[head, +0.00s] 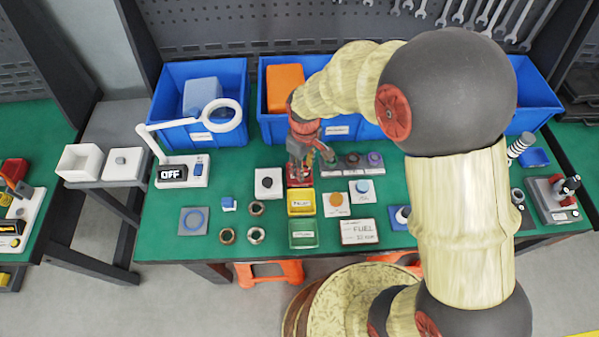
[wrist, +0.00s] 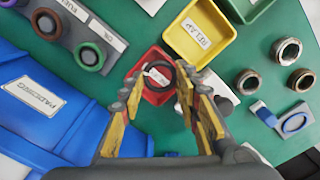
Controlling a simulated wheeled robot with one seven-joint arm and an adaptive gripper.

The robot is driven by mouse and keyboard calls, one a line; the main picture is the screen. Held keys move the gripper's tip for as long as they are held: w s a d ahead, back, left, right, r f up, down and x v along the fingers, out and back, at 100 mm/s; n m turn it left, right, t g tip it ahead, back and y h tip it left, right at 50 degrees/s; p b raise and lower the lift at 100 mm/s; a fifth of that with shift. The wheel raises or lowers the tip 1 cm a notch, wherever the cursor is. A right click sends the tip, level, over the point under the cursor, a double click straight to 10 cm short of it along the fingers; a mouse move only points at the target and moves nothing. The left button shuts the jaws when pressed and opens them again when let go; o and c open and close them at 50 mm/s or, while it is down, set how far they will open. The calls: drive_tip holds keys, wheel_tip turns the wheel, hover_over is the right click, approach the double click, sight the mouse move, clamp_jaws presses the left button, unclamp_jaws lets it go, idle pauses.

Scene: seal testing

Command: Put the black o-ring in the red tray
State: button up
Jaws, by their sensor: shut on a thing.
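The black o-ring (wrist: 158,62) is between the fingertips of my gripper (wrist: 158,82) in the wrist view. The red tray (wrist: 151,98) lies directly behind the ring in that view, with a white label showing through the ring's hole. I cannot tell whether the ring is above the tray floor or touching it. In the head view my gripper (head: 298,163) points down at the red tray (head: 300,183), which it partly covers. The o-ring is hidden there.
The yellow tray (head: 301,203) adjoins the red one, with the green tray (head: 302,240) in front. A grey holder (head: 361,171) with rings stands to the right. Blue bins (head: 223,132) line the back. Metal rings (head: 256,236) and a magnifier lamp (head: 222,115) are to the left.

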drive_tip(key=shift+w+a+f, duration=0.25)
drive_tip(key=shift+w+f, duration=0.25)
drive_tip(key=shift+f, duration=0.15)
drive_tip(key=shift+w+a+f, duration=0.2)
drive_tip(key=shift+w+f, duration=0.3)
drive_tip(key=shift+f, duration=0.1)
wheel_tip(320, 180, down, 3)
drive_tip(key=shift+f+b, duration=0.15)
drive_tip(key=shift+b, duration=0.6)
drive_tip(key=shift+f, duration=0.15)
drive_tip(key=shift+w, duration=0.2)
drive_tip(key=shift+s+f, duration=0.1)
drive_tip(key=shift+f, duration=0.05)
drive_tip(key=o, duration=0.9)
drive_tip(key=shift+a, duration=0.1)
